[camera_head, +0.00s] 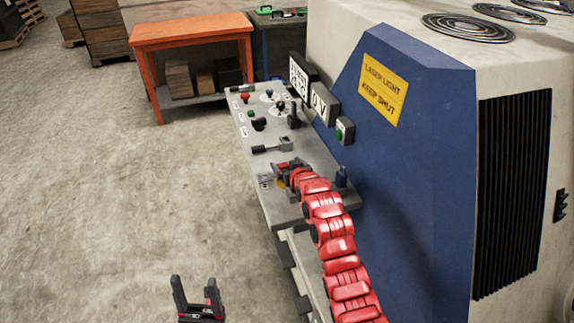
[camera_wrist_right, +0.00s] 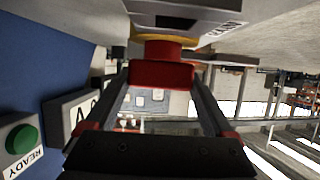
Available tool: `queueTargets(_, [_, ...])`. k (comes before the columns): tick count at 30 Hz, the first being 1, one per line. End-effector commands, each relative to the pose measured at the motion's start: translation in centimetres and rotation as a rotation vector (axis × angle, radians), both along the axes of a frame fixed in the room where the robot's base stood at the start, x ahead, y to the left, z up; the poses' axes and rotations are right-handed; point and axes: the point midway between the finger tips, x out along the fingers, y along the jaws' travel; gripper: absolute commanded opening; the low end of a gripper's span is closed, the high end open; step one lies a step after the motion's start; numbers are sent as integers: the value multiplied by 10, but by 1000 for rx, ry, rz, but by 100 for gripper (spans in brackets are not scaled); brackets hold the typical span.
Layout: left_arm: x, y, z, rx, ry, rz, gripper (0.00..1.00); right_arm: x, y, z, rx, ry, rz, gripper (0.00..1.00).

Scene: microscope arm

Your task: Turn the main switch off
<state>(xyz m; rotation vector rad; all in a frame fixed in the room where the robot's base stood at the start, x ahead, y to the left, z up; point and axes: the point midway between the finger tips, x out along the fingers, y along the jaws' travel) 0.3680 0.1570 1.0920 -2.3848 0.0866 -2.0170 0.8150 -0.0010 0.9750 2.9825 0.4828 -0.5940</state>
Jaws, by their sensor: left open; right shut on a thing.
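The main switch is a red handle (camera_wrist_right: 160,73) on a yellow ring in the right wrist view. A partly seen label (camera_wrist_right: 222,29) is beside it. My right gripper (camera_wrist_right: 161,85) is shut on the red handle, one finger on each side. In the head view my right gripper (camera_head: 287,170) is at the near end of the grey control panel (camera_head: 267,165), at the end of my red arm. A bit of yellow (camera_head: 282,184) shows under it; the handle is mostly hidden there. My left gripper (camera_head: 196,288) is open and empty over the floor, at the bottom.
A blue machine wall with a yellow laser sign (camera_head: 384,89) rises right of my right arm. A green READY button (camera_wrist_right: 20,139) shows in the wrist view. The floor at left is clear.

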Motion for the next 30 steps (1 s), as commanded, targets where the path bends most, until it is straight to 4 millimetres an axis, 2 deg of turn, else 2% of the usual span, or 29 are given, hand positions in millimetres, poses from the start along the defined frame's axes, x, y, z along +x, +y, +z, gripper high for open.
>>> queueTargets(5, [0,0,-23,0,1,0,64,1,-1,-6,3,-2,44,0])
queueTargets(8, [0,0,-44,0,0,0,64,1,-2,-7,3,-7,91,0])
queueTargets(15, [0,0,-107,0,0,0,64,2,-2,-10,3,-9,246,0])
queueTargets(21, [0,0,-150,0,0,0,64,1,-2,-9,-1,-7,369,0])
queueTargets(30, [0,0,-185,0,0,0,64,0,-1,-4,-1,-2,490,0])
